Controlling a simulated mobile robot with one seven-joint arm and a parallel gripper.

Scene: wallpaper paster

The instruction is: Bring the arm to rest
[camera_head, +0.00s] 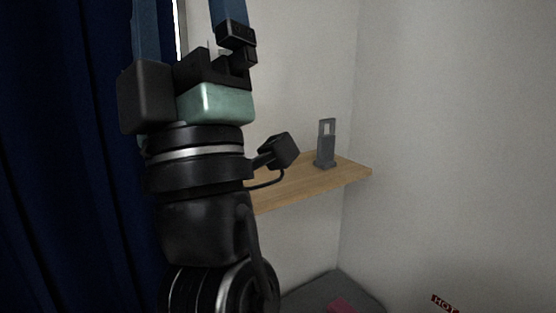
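My gripper (188,20) points up at the top of the head view, left of centre. Its two blue fingers stand wide apart with nothing seen between them. The fingertips are cut off by the top edge. My arm rises upright from the bottom of the picture and hides part of the wall and shelf behind it.
A wooden shelf (310,183) on the wall lies right of my arm, with a grey upright holder (326,145) on it. A dark blue curtain (70,180) hangs close on the left. A grey surface (310,292) with a dark red item (342,306) is low down.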

